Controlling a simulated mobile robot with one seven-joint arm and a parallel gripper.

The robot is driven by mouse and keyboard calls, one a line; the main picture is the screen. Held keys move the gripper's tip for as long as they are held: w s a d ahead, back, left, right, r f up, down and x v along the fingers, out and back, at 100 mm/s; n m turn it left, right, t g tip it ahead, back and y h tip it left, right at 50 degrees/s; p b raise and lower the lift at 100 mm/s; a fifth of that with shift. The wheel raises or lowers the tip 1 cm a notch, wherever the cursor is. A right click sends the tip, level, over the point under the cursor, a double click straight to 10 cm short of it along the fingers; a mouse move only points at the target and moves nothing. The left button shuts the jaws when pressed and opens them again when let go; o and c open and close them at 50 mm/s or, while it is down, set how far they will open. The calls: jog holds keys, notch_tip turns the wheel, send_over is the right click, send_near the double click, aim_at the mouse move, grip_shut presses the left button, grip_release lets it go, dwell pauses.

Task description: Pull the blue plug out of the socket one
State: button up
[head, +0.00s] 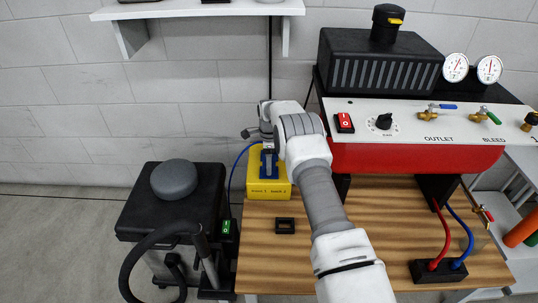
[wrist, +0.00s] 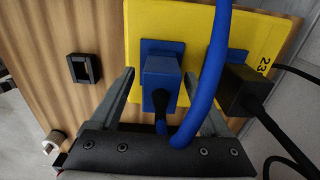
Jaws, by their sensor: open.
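A yellow socket box (head: 268,190) stands at the back left of the wooden table, and it fills the top of the wrist view (wrist: 134,25). A blue plug (wrist: 161,78) sits in the left socket there, on a blue socket plate. A thick blue cable (wrist: 212,80) loops past it. My gripper (wrist: 160,76) is open, with one grey finger on each side of the blue plug; I cannot tell whether they touch it. A black plug (wrist: 241,90) sits at the other socket, partly hidden by the cable. In the head view my arm partly hides the box.
A small black frame (head: 285,226) lies on the table (head: 270,265). A black cart with a grey disc (head: 174,179) stands left. A shelf (head: 200,10) hangs above. Black cables (wrist: 285,130) run right of the black plug.

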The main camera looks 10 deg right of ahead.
jog(key=shift+f, duration=0.95)
grip_shut()
jog(key=shift+r, duration=0.2)
jog(key=shift+r+p, duration=1.1)
jog(key=shift+r, duration=1.55)
jog(key=shift+r, duration=0.15)
